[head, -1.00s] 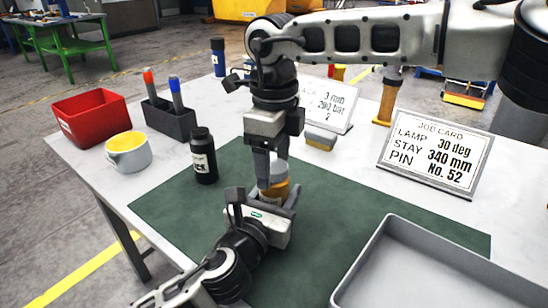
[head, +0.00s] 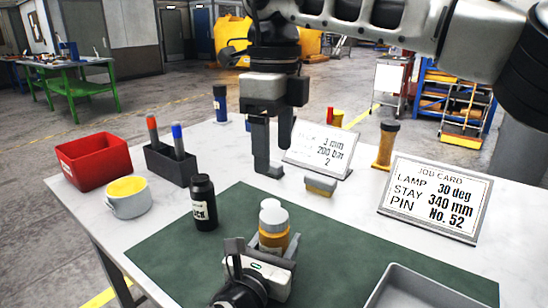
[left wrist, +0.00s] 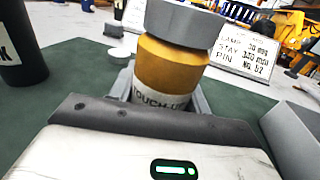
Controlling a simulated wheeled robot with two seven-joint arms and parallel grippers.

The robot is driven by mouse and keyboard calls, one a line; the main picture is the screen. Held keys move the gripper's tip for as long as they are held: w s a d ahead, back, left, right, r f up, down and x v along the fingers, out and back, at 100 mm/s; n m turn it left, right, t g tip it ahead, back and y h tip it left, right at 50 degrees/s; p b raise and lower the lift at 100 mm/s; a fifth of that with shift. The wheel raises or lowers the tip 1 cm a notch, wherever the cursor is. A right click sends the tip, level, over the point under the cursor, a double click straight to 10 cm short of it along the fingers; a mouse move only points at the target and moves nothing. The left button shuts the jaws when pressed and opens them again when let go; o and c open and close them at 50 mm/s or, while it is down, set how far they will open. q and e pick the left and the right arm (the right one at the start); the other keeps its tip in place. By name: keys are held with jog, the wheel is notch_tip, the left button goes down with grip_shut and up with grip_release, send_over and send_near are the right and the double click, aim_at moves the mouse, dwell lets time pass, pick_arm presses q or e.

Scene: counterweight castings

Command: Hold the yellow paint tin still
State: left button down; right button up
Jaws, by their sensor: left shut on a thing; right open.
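The yellow paint tin (head: 273,239) stands on the green mat, with a pale cap on top. In the left wrist view the tin (left wrist: 170,75) shows a "TOUCH-UP" label and a grey cap (left wrist: 186,22). My left gripper (head: 264,250) is shut on the tin's lower body, its fingers on either side. My right gripper (head: 275,150) is open and empty, above and behind the tin, clear of it. A small white round piece (head: 270,204) appears just behind the cap; it looks to lie on the mat in the left wrist view (left wrist: 118,52).
A black bottle (head: 203,203) stands left of the tin. A grey tray (head: 428,284) is at front right. A red bin (head: 93,160) and yellow-topped cup (head: 128,197) are left.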

pick_arm(q)
jog(key=shift+f, duration=0.1)
jog(key=c, duration=0.6)
grip_release()
jog(key=shift+s, duration=0.1)
jog(key=v, duration=1.5)
jog(key=shift+s+a+b, duration=0.25)
jog(key=shift+s+b, duration=0.05)
jog(key=shift+s, duration=0.05)
